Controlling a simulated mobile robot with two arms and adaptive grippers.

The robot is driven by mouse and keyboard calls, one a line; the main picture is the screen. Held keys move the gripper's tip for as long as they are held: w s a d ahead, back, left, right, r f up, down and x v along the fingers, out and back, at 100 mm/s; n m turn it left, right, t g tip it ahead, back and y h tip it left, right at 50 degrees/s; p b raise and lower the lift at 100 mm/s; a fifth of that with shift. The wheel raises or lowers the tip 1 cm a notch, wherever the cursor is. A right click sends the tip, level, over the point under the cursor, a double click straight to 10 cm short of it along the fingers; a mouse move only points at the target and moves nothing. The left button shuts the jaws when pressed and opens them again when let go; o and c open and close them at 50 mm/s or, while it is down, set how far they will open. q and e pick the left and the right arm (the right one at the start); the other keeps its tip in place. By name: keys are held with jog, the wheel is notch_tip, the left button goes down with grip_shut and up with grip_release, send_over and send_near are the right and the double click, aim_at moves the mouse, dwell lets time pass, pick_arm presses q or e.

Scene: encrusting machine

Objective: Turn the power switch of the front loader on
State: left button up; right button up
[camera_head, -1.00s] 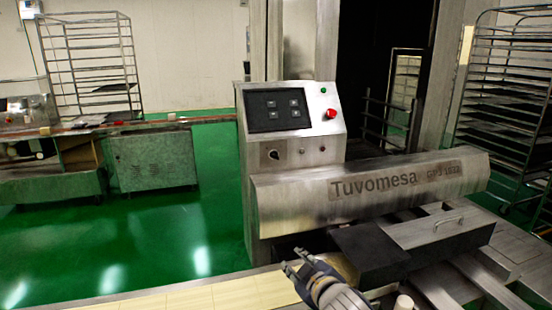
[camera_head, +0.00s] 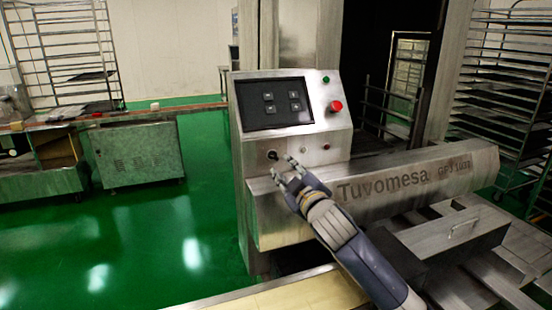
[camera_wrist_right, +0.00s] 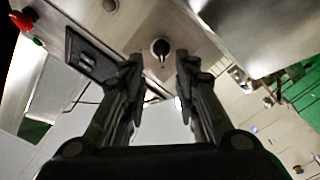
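The front loader (camera_head: 240,215) is a steel machine marked "Tuvomesa" with a sloped control box (camera_head: 335,150) on top. Its power switch (camera_head: 272,155) is a dark rotary knob on a pale plate, low on the left of the box's front. In the right wrist view the power switch (camera_wrist_right: 161,48) shows just beyond and between the fingertips. My right gripper (camera_head: 284,170) is open, just below and to the right of the switch in the head view; the wrist view shows its two fingers (camera_wrist_right: 158,64) apart with nothing between them. My left gripper is not in view.
A red button (camera_head: 336,106), a green button (camera_head: 326,79) and a dark screen (camera_head: 274,103) are on the box. Tray racks stand at left (camera_head: 65,50) and right (camera_head: 510,90).

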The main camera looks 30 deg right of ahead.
aim_at(274, 158)
jog(key=x, duration=0.4)
jog(key=shift+w+d, duration=0.1)
jog(key=shift+w, duration=0.25)
jog(key=p+x, duration=0.1)
jog(key=x, duration=0.2)
jog(key=shift+f, duration=0.1)
jog(key=shift+w, duration=0.1)
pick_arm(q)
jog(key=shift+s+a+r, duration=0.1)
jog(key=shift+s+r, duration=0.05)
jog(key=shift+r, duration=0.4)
pick_arm(e)
grip_shut()
